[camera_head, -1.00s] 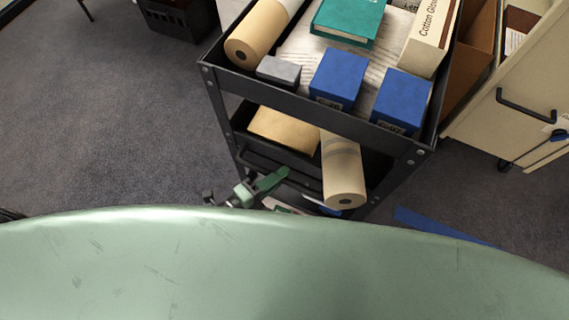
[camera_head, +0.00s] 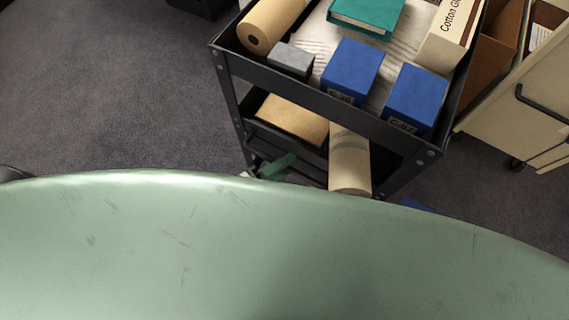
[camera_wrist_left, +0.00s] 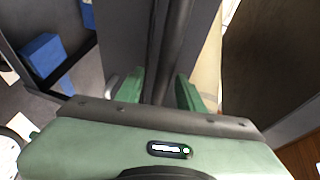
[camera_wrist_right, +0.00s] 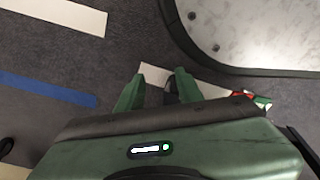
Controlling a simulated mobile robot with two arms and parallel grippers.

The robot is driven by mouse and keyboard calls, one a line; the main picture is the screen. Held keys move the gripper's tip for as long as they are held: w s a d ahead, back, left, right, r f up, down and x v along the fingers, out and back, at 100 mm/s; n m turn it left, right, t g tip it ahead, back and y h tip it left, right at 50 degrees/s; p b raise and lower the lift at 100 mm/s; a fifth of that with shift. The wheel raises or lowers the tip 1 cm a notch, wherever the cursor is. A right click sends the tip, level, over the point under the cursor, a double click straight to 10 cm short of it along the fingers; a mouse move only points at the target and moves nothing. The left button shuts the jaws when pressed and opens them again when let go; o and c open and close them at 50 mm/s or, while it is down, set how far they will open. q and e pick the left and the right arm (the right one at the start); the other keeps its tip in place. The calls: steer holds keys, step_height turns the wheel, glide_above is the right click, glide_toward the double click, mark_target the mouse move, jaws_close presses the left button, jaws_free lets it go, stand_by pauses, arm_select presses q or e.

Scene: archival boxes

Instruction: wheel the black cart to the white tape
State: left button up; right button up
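The black cart (camera_head: 300,88) stands ahead of me in the head view, its lower part hidden behind my green body. My left gripper (camera_head: 274,166) is low at the cart's near left side, mostly hidden there. In the left wrist view the left gripper (camera_wrist_left: 158,88) has its fingers apart with a dark upright bar (camera_wrist_left: 174,40) between them; I cannot tell whether they touch it. My right gripper (camera_wrist_right: 157,90) is open and empty over the floor in the right wrist view. White tape strips (camera_wrist_right: 62,13) lie on the floor there.
The cart carries a paper roll (camera_head: 268,26), blue boxes (camera_head: 352,70), a grey box (camera_head: 291,60) and a green book (camera_head: 366,14). Blue tape (camera_wrist_right: 45,88) crosses the floor. Carpet at the left is clear.

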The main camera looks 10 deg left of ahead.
arm_select(q)
steer(key=v, duration=0.7)
steer(key=shift+s+a, duration=0.25)
steer(key=shift+s, duration=0.05)
